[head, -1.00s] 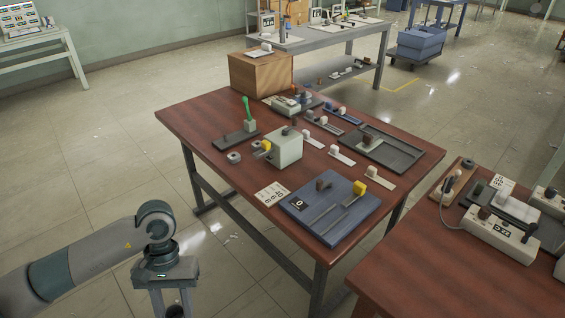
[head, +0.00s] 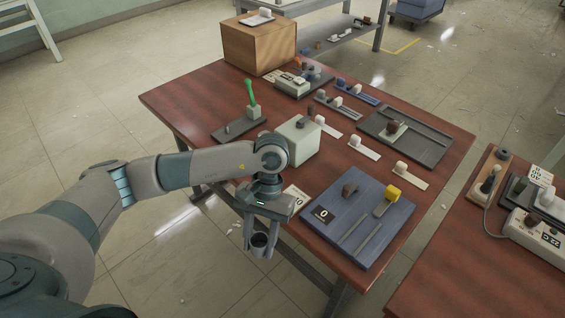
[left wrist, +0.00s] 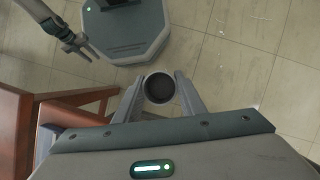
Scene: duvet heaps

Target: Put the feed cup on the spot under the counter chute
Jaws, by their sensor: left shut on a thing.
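My left gripper (head: 258,238) is shut on a small round dark cup (head: 259,243), likely the feed cup. It holds it upright in the air by the table's near left edge. In the left wrist view the cup's open mouth (left wrist: 159,88) sits between the fingertips. The pale green box (head: 296,143), likely the counter, stands on the table. My right gripper (left wrist: 82,46) seems to show at the left wrist view's upper left, too small to read.
The red-brown table (head: 197,95) also bears a blue board (head: 340,232) with slots and a yellow knob, a dark tray (head: 430,145), a green-handled lever (head: 252,97) and a wooden box (head: 259,45). A second table (head: 450,270) stands at the right.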

